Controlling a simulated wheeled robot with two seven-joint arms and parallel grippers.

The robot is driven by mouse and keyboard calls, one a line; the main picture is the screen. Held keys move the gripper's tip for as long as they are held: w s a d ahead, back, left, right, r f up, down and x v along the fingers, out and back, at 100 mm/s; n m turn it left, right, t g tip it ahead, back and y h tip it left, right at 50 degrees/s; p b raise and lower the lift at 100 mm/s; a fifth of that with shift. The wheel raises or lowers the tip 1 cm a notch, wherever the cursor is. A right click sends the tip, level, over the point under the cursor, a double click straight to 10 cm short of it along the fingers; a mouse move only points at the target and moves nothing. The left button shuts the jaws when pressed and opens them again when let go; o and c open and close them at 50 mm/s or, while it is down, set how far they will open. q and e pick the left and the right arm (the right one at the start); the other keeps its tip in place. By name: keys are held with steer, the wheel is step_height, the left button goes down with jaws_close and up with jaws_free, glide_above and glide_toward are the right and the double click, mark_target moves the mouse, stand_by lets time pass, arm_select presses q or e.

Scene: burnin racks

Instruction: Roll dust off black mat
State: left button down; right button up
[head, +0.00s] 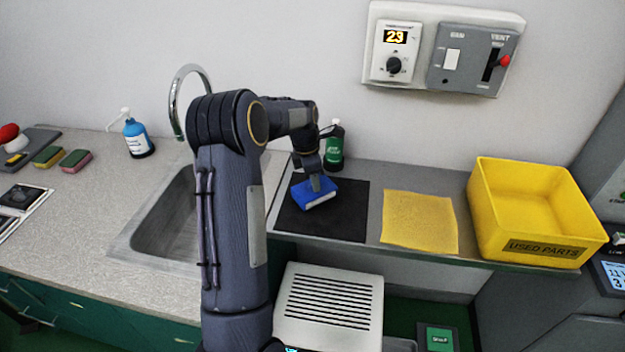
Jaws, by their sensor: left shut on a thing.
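The black mat (345,222) lies flat on the narrow shelf right of the sink. My left gripper (315,183) points down over the mat's left part. It is shut on a blue block-shaped tool with a pale lower side, perhaps the dust roller (313,197). The tool is at or just above the mat; I cannot tell whether it touches. The gripper and tool cover part of the mat's upper left. No dust can be made out on the mat. My right gripper is not in view.
A yellow cloth (420,221) lies right of the mat, then a yellow "USED PARTS" bin (543,248). A green bottle (334,146) stands behind the mat. The sink (160,232) is left, with a blue bottle (137,138) and sponges (76,159) beyond it. A vented white box (328,308) sits below.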

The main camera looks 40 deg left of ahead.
arm_select(q)
steer(key=shift+w+f, duration=0.2)
steer(key=shift+w, duration=0.2)
steer(key=shift+d, duration=0.1)
steer(key=shift+w+r+p, duration=0.3)
steer(key=shift+r+p, duration=0.45)
steer(key=shift+p, duration=0.05)
step_height(320, 180, up, 5)
steer(key=p, duration=0.3)
steer(key=shift+s+f+p, duration=0.15)
steer(key=shift+p, duration=0.15)
steer(key=shift+f, duration=0.1)
steer(key=shift+r+p, duration=1.3)
steer(key=shift+r, duration=0.3)
